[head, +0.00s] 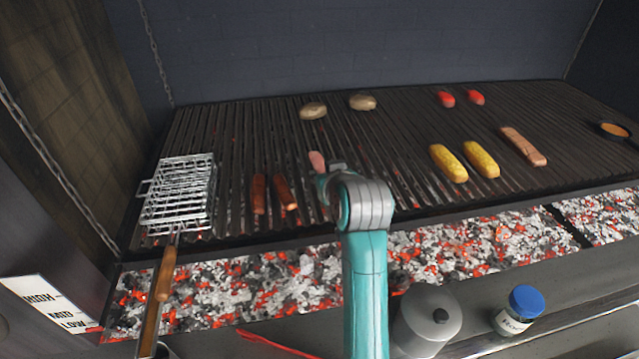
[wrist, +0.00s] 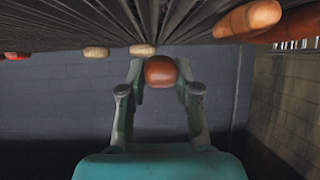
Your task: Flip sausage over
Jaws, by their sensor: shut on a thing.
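My gripper (head: 322,174) is over the grill left of centre, shut on a sausage (head: 317,160) whose pinkish end shows beyond the jaws in the head view. In the wrist view the same sausage (wrist: 160,72) shows end-on, reddish brown, between the two fingertips (wrist: 160,78). Most of its length is hidden by my gripper and arm in the head view. I cannot tell whether it touches the bars. Two browner sausages (head: 259,194) (head: 285,192) lie side by side on the grate, left of my gripper.
A wire grill basket (head: 180,195) lies at the left. Two potatoes (head: 313,111) (head: 362,102), two red pieces (head: 446,98) (head: 475,97), two corn cobs (head: 448,163) (head: 481,159) and a pinkish-brown piece (head: 523,146) lie on the grate. Glowing coals (head: 470,245) are in front. Bare bars surround my gripper.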

